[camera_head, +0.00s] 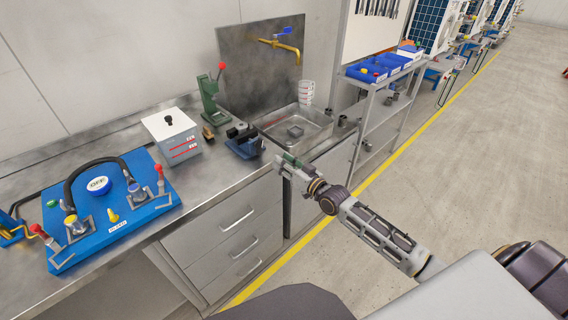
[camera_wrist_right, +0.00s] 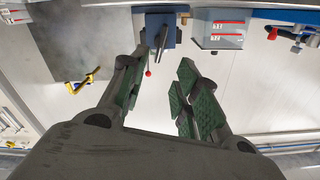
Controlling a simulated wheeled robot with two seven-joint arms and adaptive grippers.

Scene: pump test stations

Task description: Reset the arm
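My right arm reaches in from the lower right of the head view. Its gripper (camera_head: 287,163) is over the front edge of the steel bench (camera_head: 205,185), near the sink. In the right wrist view the two green-padded fingers of the right gripper (camera_wrist_right: 158,82) stand apart. Nothing is between them that I can see being held. My left gripper is not in view.
A blue vise (camera_head: 243,140) and a green press (camera_head: 210,98) stand left of the sink (camera_head: 300,128). A white box (camera_head: 172,135) and a blue test plate (camera_head: 120,228) are farther left.

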